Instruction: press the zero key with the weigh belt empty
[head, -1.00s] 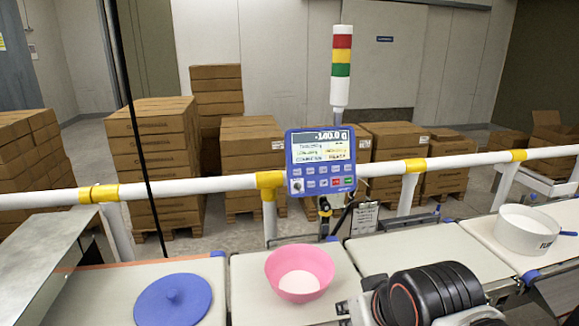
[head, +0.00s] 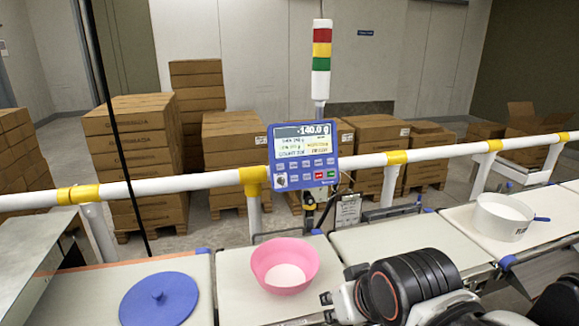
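The blue indicator (head: 303,157) stands on a post behind the belts, its display (head: 303,130) reading about -140.0 g. Below the screen are rows of small blue keys, with one red and one green key; the labels are too small to read, so I cannot pick out the zero key. A pink bowl (head: 285,265) with white contents sits on the belt section (head: 232,290) in front of the indicator. The section to its right (head: 392,240) looks bare where visible. My gripper (head: 332,303) is at the lower right, partly hidden by my dark arm; its opening is unclear.
A white rail (head: 130,190) with yellow joints runs behind the belts. A red-yellow-green light tower (head: 322,60) rises above the indicator.

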